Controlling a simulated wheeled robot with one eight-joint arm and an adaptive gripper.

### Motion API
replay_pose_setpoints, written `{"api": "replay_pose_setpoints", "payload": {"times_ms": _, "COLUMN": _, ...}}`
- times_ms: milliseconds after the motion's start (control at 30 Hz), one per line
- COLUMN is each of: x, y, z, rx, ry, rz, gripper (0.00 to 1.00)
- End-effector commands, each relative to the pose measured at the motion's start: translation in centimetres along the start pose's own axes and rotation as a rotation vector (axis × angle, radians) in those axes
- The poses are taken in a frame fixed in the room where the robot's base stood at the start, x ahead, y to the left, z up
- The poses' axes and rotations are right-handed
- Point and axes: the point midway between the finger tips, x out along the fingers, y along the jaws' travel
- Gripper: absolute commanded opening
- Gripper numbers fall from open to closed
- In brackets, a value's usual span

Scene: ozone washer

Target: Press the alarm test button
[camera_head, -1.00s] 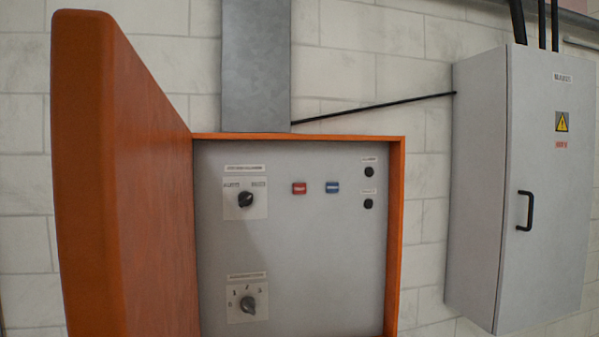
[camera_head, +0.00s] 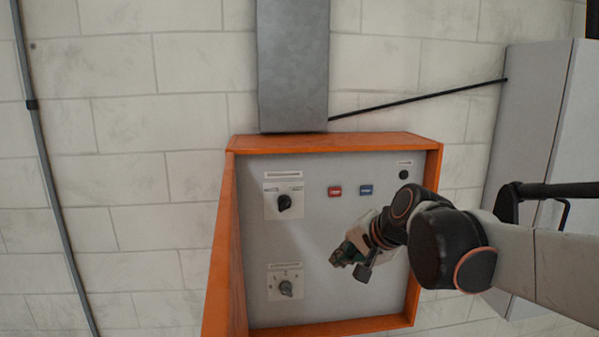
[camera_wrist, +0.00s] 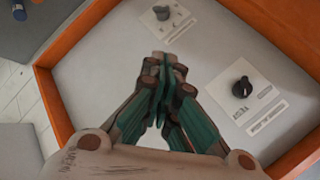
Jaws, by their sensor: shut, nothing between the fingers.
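The grey control panel (camera_head: 315,220) sits in an orange-framed box on the wall. It carries a red button (camera_head: 335,191), a blue button (camera_head: 366,190) and a round black button (camera_head: 403,174) at the upper right, under a small label. The labels are too small to read, so I cannot tell which is the alarm test button. A lower black button is hidden behind my arm. My gripper (camera_head: 345,257) is in front of the panel's lower middle, shut and empty. In the wrist view my shut fingertips (camera_wrist: 166,66) show against the panel, beside the rotary switches.
A grey cabinet (camera_head: 530,120) stands at the right, partly behind my arm.

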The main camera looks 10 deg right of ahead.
Motion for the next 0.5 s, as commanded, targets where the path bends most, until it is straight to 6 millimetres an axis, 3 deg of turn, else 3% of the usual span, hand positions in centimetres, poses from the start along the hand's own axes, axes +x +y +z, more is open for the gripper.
{"api": "replay_pose_setpoints", "payload": {"times_ms": 33, "x": -0.9, "y": -1.7, "z": -1.3, "rx": 0.027, "ry": 0.001, "rz": -0.009, "gripper": 0.0}}
{"api": "replay_pose_setpoints", "payload": {"times_ms": 200, "x": -1.6, "y": -4.5, "z": -4.2, "rx": 0.109, "ry": 0.005, "rz": -0.035, "gripper": 0.0}}
{"api": "replay_pose_setpoints", "payload": {"times_ms": 500, "x": -1.8, "y": -6.5, "z": -6.5, "rx": 0.18, "ry": 0.008, "rz": -0.058, "gripper": 0.0}}
